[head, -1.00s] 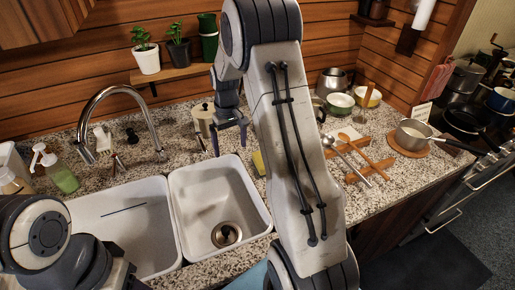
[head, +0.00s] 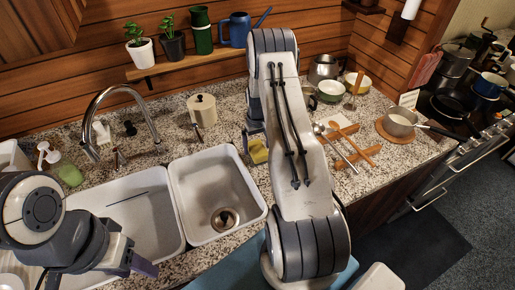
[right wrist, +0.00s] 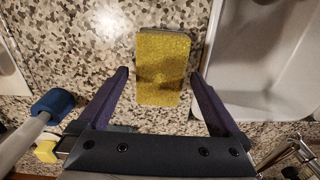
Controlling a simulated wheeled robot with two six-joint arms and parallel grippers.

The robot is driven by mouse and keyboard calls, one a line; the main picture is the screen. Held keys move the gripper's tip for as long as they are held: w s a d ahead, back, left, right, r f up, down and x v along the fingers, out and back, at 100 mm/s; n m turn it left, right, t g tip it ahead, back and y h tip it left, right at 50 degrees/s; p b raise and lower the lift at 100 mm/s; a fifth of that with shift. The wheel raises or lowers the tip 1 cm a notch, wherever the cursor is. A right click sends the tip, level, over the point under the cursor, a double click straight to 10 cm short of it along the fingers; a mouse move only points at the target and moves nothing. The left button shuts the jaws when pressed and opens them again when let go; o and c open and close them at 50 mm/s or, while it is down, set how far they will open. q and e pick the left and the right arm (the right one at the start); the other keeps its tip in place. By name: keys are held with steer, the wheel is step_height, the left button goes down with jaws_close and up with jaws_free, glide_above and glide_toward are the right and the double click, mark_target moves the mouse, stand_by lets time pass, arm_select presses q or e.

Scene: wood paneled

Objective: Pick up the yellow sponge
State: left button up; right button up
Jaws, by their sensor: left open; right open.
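The yellow sponge (head: 258,153) lies on the speckled counter just right of the sink, partly hidden by my right arm in the head view. In the right wrist view the sponge (right wrist: 162,68) shows whole, longer than wide. My right gripper (right wrist: 161,76) is open, with one purple finger on each side of the sponge's near part and a gap on both sides. I cannot tell how high the fingertips are above the counter. In the head view my right gripper (head: 249,146) is mostly hidden by its own arm. My left gripper (head: 140,268) is open over the left basin's front edge, partly cut off.
The right sink basin (head: 218,195) is close left of the sponge. A cream canister (head: 202,110) stands behind the sink. Wooden utensils (head: 352,150) and bowls (head: 331,91) lie to the right. A shelf (head: 190,63) with potted plants hangs above.

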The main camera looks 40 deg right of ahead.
steer(key=shift+f, duration=0.95)
steer(key=c, duration=1.3)
arm_select(q)
steer(key=shift+r, duration=0.45)
arm_select(e)
steer(key=shift+o, duration=0.2)
arm_select(q)
steer(key=shift+f, duration=0.15)
arm_select(e)
steer(key=shift+r, duration=0.15)
steer(key=shift+w+r+b, duration=0.1)
steer(key=shift+r+b, duration=0.35)
steer(key=shift+r, duration=0.15)
steer(key=r+b, duration=0.2)
steer(key=r, duration=0.1)
steer(key=shift+s, duration=0.4)
arm_select(q)
step_height(320, 180, down, 7)
steer(key=b, duration=0.3)
steer(key=shift+r+b, duration=0.2)
steer(key=shift+b, duration=0.15)
arm_select(e)
steer(key=s+r, duration=0.6)
steer(key=s, duration=0.5)
steer(key=shift+r, duration=0.3)
